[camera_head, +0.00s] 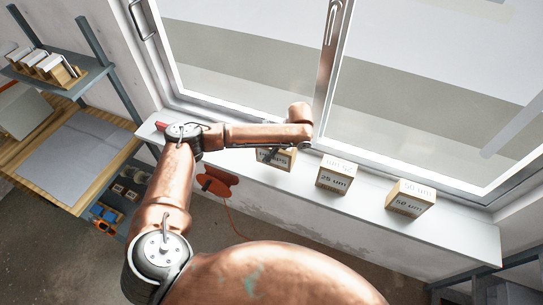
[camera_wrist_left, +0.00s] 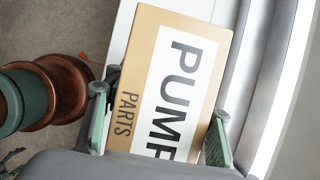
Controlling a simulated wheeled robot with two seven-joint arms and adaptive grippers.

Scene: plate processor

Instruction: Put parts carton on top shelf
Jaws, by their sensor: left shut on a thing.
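The parts carton (camera_head: 282,164) is a tan box with a white label, standing on the white window sill. In the left wrist view its label reads "PUMP" and "PARTS" (camera_wrist_left: 165,85). My left gripper (camera_wrist_left: 158,135) is shut on this carton, with one green-padded finger on each side. In the head view my copper arm reaches over the carton and hides part of it and the gripper. A grey shelf (camera_head: 92,76) on the unit at the left holds several upright files; I cannot tell whether it is the top one. My right gripper is not in view.
Two similar cartons, one marked 25 um (camera_head: 335,177) and one marked 50 um (camera_head: 408,199), stand to the right on the sill (camera_head: 465,232). The window frame (camera_head: 330,75) rises close behind. A wooden bench (camera_head: 105,122) and an orange cable (camera_head: 230,212) are at the left.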

